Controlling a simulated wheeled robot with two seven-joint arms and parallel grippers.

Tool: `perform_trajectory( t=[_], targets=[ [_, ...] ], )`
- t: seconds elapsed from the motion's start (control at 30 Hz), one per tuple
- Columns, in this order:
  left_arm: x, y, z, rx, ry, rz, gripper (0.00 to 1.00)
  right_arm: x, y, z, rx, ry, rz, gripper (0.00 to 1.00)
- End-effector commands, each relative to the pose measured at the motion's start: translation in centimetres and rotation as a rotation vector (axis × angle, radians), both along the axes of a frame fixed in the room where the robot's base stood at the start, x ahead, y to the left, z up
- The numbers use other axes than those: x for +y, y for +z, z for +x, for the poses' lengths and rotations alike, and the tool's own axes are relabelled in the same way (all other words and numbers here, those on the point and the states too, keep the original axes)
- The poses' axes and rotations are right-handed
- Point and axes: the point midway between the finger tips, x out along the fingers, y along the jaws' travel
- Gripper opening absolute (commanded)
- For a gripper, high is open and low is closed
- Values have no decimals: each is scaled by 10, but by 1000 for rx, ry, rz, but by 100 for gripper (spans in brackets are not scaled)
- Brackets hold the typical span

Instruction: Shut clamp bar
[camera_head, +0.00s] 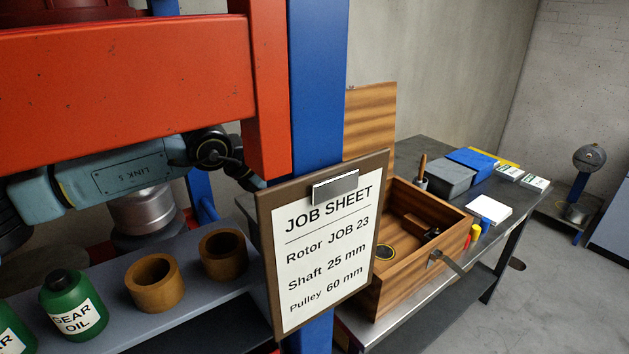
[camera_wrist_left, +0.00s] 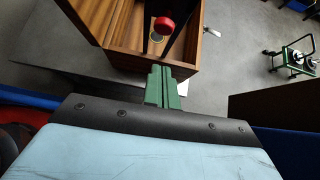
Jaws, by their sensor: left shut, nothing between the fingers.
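I cannot make out the clamp bar for certain in either view. My left arm (camera_head: 125,178) comes in from the left in the head view, under a red beam. Its gripper is hidden there behind the blue post and the job sheet board. In the left wrist view my left gripper (camera_wrist_left: 164,70) shows as two green fingers side by side, shut and empty. They point toward an open wooden box (camera_wrist_left: 122,32), which also shows in the head view (camera_head: 395,290); the distance between them is unclear. My right gripper is in neither view.
The job sheet board (camera_head: 322,240) hangs before the blue post (camera_head: 318,100). The red beam (camera_head: 120,75) spans the upper left. Brown rings (camera_head: 155,283) and green oil bottles (camera_head: 72,305) stand on a grey shelf. The box sits on a metal bench (camera_head: 420,325).

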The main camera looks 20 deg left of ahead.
Motion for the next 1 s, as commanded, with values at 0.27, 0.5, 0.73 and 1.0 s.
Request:
perform_trajectory(
  t=[0.27, 0.5, 0.73, 1.0],
  targets=[
    [-27, -12, 36, -2, 0, 0, 0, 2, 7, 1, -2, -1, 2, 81],
    [-35, -13, 48, -1, 2, 0, 0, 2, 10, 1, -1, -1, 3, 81],
    [-36, -14, 49, -1, 1, -1, 0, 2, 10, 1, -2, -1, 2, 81],
    [-33, -12, 51, -1, 11, -1, 0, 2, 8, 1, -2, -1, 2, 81]
  ],
)
